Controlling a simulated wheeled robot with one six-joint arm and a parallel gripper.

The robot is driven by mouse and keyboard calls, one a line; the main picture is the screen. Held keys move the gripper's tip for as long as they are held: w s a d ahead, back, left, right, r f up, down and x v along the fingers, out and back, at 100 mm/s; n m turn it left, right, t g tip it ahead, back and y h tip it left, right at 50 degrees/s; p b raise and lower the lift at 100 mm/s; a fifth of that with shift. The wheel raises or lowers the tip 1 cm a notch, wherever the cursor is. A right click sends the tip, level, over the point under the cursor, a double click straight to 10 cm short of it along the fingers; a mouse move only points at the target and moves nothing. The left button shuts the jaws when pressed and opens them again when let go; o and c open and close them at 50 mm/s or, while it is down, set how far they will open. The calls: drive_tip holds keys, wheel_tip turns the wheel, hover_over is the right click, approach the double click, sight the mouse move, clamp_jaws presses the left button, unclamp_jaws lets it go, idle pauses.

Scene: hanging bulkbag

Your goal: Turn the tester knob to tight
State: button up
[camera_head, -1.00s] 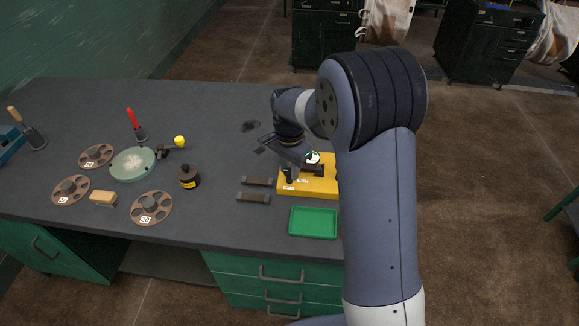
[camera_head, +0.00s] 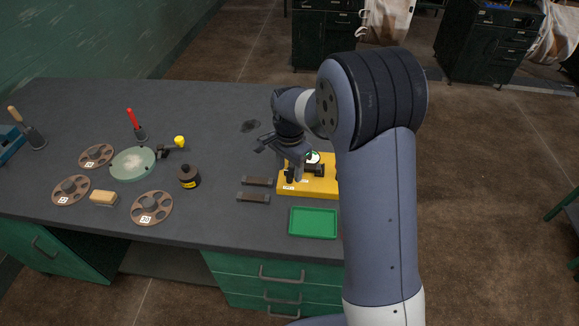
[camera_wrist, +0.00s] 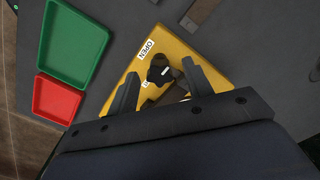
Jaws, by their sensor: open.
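The yellow tester (camera_head: 322,187) stands on the bench near its front right, partly hidden behind my arm. In the wrist view its yellow base (camera_wrist: 185,47) carries a black lobed knob (camera_wrist: 153,75) with a white pointer line. A white label reading OPEN (camera_wrist: 147,49) is beside the knob; a second label (camera_wrist: 145,84) is mostly covered by a finger. My gripper (camera_wrist: 160,68) is open, with one finger on each side of the knob and visible gaps between. In the head view my gripper (camera_head: 290,160) is over the tester's left part.
A green tray (camera_head: 313,223) lies in front of the tester; a red tray (camera_wrist: 57,99) shows beside it in the wrist view. Two dark bars (camera_head: 254,197) lie left of the tester. A dark bottle (camera_head: 188,177) and several numbered discs (camera_head: 151,208) stand farther left.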

sight(290, 171)
drive_tip(key=shift+r, duration=0.1)
wheel_tip(290, 171, up, 11)
idle(0.4)
drive_tip(key=shift+f, duration=0.2)
wheel_tip(290, 171, down, 11)
drive_tip(key=shift+r, duration=0.1)
idle(0.4)
